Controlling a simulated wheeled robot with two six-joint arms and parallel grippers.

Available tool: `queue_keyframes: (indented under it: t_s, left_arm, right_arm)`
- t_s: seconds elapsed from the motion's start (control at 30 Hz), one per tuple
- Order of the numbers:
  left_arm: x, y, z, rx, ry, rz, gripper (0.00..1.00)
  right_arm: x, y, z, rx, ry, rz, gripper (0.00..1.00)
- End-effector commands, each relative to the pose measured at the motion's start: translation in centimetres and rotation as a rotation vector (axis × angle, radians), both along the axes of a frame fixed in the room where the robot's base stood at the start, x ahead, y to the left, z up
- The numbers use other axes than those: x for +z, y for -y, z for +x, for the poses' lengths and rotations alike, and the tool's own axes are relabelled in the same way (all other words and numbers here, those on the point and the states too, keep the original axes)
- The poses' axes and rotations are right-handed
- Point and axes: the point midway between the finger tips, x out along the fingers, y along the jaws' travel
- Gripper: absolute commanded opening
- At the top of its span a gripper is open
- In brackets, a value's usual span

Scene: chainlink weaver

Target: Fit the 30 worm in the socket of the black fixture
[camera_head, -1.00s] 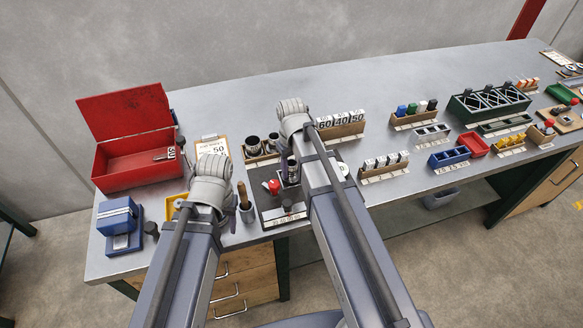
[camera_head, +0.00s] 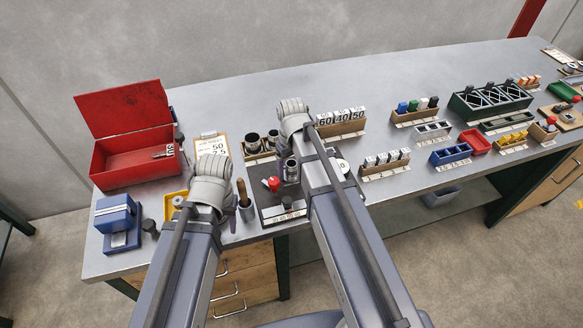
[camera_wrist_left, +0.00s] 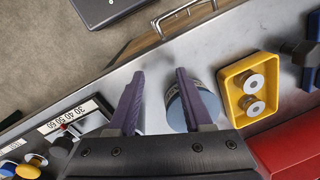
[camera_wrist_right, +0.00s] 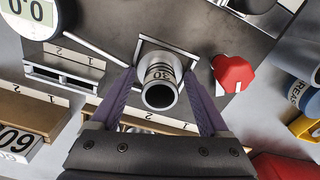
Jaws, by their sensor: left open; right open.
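The 30 worm (camera_wrist_right: 160,78) is a grey metal tube with a 30 on its band. In the right wrist view it stands inside a pale square outline on the black fixture (camera_wrist_right: 110,22); I cannot tell how deep it sits. It also shows in the head view (camera_head: 291,168), beside my right arm. My right gripper (camera_wrist_right: 158,72) is open, with one finger on each side of the worm and visible gaps. My left gripper (camera_wrist_left: 158,75) is open and empty near the bench's front edge, beside a grey-blue labelled cup (camera_wrist_left: 190,106).
A red knob (camera_wrist_right: 232,73) stands close beside the worm. A round dial (camera_wrist_right: 32,15) and numbered racks lie on its other side. A yellow tray (camera_wrist_left: 250,88) with two white rollers is near my left gripper. A red open box (camera_head: 130,150) stands at the left.

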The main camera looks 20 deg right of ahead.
Motion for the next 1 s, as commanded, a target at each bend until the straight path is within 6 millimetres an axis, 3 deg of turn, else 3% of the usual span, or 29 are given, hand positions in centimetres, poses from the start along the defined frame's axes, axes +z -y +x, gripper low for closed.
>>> queue_keyframes:
  t_s: [0.27, 0.8, 1.0]
  left_arm:
    - [0.8, 0.0, 0.0, 0.000, 0.000, 0.000, 0.50]
    - [7.2, 0.0, 0.0, 0.000, 0.000, 0.000, 0.50]
    - [7.9, 0.0, 0.0, -0.001, 0.000, 0.000, 0.50]
  right_arm:
    - [0.8, 0.0, 0.0, 0.000, 0.000, 0.000, 0.79]
    - [7.2, 0.0, 0.0, 0.000, 0.000, 0.000, 0.79]
    - [7.9, 0.0, 0.0, 0.000, 0.000, 0.000, 0.79]
